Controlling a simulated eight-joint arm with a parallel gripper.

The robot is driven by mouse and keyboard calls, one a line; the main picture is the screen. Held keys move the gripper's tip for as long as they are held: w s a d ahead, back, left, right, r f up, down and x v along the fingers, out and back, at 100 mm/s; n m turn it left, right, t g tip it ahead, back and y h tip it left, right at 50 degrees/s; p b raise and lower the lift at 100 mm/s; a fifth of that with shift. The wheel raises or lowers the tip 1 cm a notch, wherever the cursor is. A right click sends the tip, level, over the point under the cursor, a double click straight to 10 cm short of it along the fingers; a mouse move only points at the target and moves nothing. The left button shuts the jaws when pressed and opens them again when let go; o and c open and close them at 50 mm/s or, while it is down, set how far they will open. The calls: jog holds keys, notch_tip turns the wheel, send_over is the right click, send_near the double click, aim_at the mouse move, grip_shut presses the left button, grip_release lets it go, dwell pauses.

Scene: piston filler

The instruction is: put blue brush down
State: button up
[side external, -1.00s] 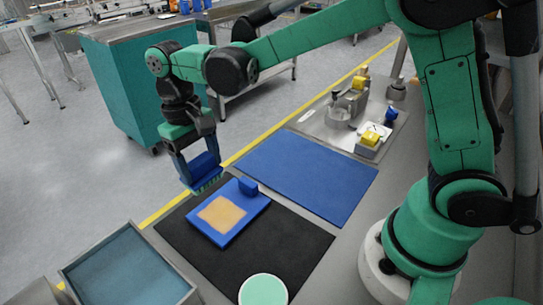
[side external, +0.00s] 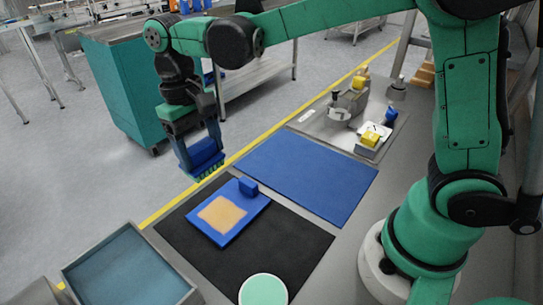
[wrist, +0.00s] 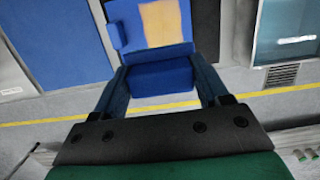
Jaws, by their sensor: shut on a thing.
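My gripper (side external: 200,152) is shut on the blue brush (side external: 207,158) and holds it in the air, at the far edge of the black mat (side external: 285,243). In the wrist view the blue brush (wrist: 160,78) sits between the two fingers of my gripper (wrist: 158,85). Its green bristles show below the blue body in the side view. A blue board (side external: 228,233) with a tan square and a small blue block on its edge lies on the black mat, nearer the camera than the brush.
A blue mat (side external: 305,175) lies beyond the black mat. A metal tray (side external: 310,120) with yellow and blue parts stands behind it. A grey bin (side external: 125,265) is at the near left and a green round lid (side external: 263,291) at the near edge. Bare black mat surrounds the board.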

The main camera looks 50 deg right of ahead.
jog(key=s+d+r, duration=0.3)
jog(key=s+r, duration=0.5)
jog(key=s, duration=0.1)
jog(key=s+d+r, duration=0.1)
jog(key=s+d, duration=0.1)
jog(key=s, duration=0.7)
jog(key=shift+d+r, duration=0.2)
jog(key=shift+d, duration=0.15)
notch_tip(320, 180, down, 19)
jog(key=shift+s+f, duration=0.1)
jog(key=shift+s, duration=0.05)
jog(key=shift+f, duration=0.15)
jog(key=o, duration=1.2)
